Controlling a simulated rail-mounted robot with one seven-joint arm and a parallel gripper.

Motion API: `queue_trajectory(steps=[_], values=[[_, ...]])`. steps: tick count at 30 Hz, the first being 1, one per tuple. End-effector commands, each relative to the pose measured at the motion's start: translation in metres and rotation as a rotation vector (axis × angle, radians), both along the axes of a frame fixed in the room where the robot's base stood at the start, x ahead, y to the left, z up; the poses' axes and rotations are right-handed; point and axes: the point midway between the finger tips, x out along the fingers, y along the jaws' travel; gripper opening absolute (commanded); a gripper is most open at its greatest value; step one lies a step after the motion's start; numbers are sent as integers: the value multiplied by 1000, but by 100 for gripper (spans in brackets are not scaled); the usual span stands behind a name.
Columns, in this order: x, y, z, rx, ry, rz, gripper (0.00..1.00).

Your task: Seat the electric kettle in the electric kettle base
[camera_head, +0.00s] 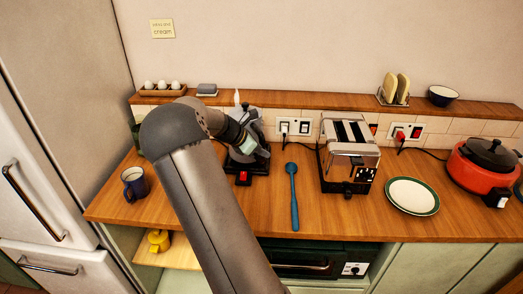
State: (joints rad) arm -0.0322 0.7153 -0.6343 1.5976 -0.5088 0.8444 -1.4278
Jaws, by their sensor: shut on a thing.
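My gripper (257,152) is over the counter left of centre, its jaws mostly hidden by my own wrist. It is shut on a grey thing (246,113) that seems to be the electric kettle, of which only parts show behind and beside the wrist. A black base with a red switch (243,178) lies on the counter just below the gripper and seems to be the electric kettle base. The kettle is above or on this base; I cannot tell whether they touch. The kettle's underside and most of the base's top are hidden.
A blue spoon (293,195) and a toaster (349,155) are right of the base. A dark blue mug (134,183) stands left. A white plate (411,196) and a red cooker (485,170) are farther right. A wall shelf (320,113) runs behind the counter.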

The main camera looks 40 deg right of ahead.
Motion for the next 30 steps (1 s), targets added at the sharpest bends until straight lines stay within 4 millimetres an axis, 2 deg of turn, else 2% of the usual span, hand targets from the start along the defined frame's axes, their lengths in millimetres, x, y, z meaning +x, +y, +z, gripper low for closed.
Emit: queue_trajectory(steps=[30], values=[[1, -1, -19, -3, -4, -1, 0]])
